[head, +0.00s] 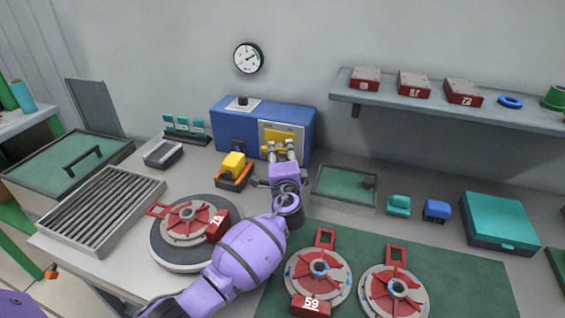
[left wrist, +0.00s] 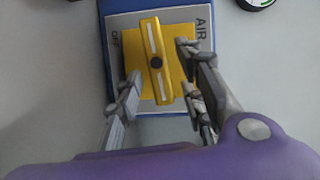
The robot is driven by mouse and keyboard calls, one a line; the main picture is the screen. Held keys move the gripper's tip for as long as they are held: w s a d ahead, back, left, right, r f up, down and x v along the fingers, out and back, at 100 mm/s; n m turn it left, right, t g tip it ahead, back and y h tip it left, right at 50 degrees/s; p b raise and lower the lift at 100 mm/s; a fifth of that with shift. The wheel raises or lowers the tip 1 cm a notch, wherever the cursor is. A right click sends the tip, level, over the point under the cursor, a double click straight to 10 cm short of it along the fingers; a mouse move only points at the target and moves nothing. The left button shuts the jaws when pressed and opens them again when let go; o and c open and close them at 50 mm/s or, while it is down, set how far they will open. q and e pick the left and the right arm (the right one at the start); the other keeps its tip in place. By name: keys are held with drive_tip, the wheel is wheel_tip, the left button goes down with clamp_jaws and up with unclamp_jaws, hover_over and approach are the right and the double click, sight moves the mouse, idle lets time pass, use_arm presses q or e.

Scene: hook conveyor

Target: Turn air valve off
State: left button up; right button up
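The blue air valve box (head: 235,128) stands against the back wall. Its front has a light panel marked AIR and OFF (left wrist: 115,38) in the left wrist view. My left gripper (head: 281,155) is in front of the panel. In the left wrist view its fingers (left wrist: 160,72) are spread on either side of the handle, close to it; contact cannot be told. My right gripper is not in view.
A round gauge (head: 248,58) hangs on the wall above. A yellow and orange block (head: 233,168) stands left of my gripper, and a green-topped tray (head: 345,186) to its right. Red discs (head: 318,268) lie on a green mat. A shelf (head: 450,100) is at the right.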

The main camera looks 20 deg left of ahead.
use_arm(q)
drive_tip(key=v, duration=1.1)
drive_tip(key=shift+s+d, duration=0.1)
drive_tip(key=shift+s, duration=0.2)
drive_tip(key=shift+c, duration=0.4)
